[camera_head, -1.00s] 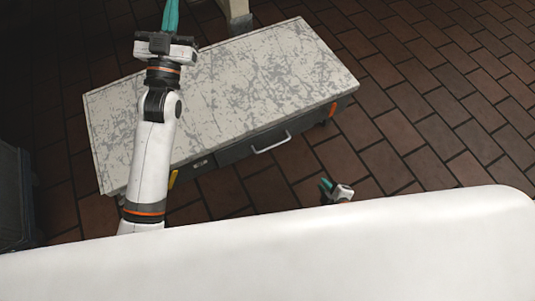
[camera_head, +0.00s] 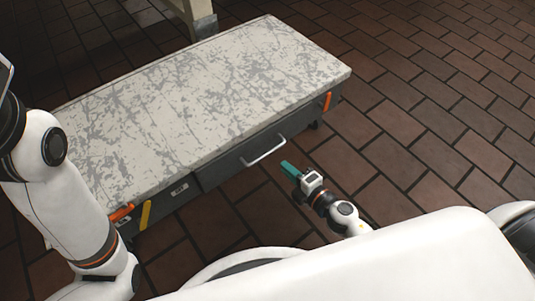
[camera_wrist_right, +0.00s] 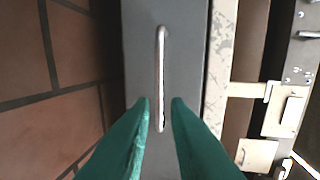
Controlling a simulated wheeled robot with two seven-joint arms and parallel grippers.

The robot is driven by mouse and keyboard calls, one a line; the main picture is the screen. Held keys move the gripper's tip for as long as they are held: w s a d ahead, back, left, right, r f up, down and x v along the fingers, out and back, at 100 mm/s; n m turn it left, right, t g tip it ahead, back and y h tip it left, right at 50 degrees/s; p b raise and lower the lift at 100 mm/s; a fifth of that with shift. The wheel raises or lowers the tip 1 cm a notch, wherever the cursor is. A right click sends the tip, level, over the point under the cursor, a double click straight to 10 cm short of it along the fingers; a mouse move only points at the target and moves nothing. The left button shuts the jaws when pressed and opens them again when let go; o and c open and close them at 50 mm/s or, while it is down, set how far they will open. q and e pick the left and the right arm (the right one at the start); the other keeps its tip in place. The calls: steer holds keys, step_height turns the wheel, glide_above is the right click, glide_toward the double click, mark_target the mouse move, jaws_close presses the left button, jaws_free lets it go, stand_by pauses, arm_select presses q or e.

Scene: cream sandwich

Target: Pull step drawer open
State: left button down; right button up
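The step drawer (camera_head: 228,164) is a dark grey front under the edge of a low, scratched pale bench, with a thin metal bar handle (camera_head: 264,152). It looks shut, flush with the bench side. My right gripper (camera_head: 288,168), with teal fingers, is just in front of the handle and apart from it in the head view. In the right wrist view the drawer front (camera_wrist_right: 180,110) fills the middle. The handle (camera_wrist_right: 160,75) runs between the two spread teal fingers (camera_wrist_right: 159,108). My left arm is at the left, its gripper out of frame.
The bench top (camera_head: 190,100) is bare, with orange and yellow fittings (camera_head: 146,214) at its corner. A pale post (camera_head: 203,25) stands behind it. Brown tiled floor (camera_head: 430,130) lies open to the right and in front of the drawer.

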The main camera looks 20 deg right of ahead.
mark_target(269, 152)
steer(key=x, duration=0.9)
steer(key=shift+w+b, duration=0.2)
steer(key=shift+b, duration=0.2)
steer(key=shift+c, duration=0.3)
jaws_close()
